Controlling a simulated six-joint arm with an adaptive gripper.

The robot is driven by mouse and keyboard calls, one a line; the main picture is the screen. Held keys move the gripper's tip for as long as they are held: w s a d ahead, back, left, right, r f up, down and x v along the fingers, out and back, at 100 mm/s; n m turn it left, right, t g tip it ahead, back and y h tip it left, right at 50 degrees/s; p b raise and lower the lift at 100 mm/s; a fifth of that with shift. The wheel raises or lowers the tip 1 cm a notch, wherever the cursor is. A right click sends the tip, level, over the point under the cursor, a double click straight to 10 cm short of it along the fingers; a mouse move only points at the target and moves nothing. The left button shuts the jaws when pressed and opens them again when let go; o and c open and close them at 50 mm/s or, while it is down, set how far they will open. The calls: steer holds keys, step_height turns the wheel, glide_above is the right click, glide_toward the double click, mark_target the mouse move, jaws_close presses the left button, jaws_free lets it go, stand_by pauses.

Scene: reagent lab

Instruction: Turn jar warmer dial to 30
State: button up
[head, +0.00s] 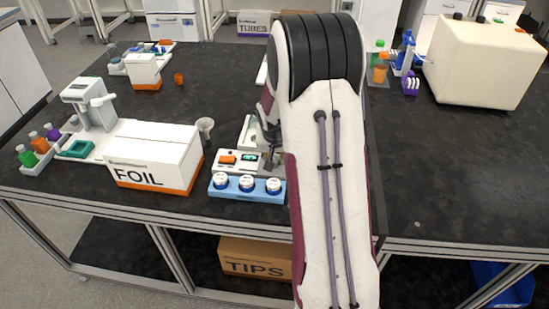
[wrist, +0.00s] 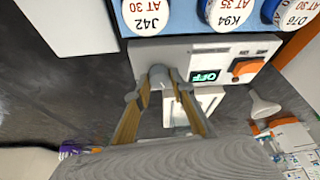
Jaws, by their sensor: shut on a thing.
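The jar warmer (head: 238,167) is a white unit on the black bench; its front panel (wrist: 205,48) fills the upper middle of the wrist view. The panel carries an orange rocker switch (wrist: 245,67) and a small display (wrist: 205,76) that reads OFF, upside down in this view. The grey dial (wrist: 158,74) sits beside the display. My gripper (wrist: 160,88) is shut on the dial, one fingertip on each side. In the head view my arm covers the dial and most of the gripper.
A blue rack with white-lidded jars (head: 246,184) lies along the warmer's front; lids read J42 AT 30, K94 AT 35 and D76 AT 30. A FOIL box (head: 150,160) and a funnel (head: 205,126) stand left. A cream block-shaped device (head: 480,62) is back right.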

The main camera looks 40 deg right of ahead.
steer(key=shift+a+m+g+h, duration=0.1)
steer(key=shift+m+g+h, duration=0.3)
steer(key=shift+m, duration=0.9)
steer(key=shift+m+g+h, duration=0.3)
steer(key=shift+m+g, duration=0.1)
steer(key=shift+m, duration=0.9)
steer(key=o, duration=1.1)
steer(key=shift+w, duration=0.1)
steer(key=shift+r, duration=0.1)
steer(key=v, duration=1.1)
steer(key=shift+r, duration=0.4)
steer(key=shift+a, duration=0.15)
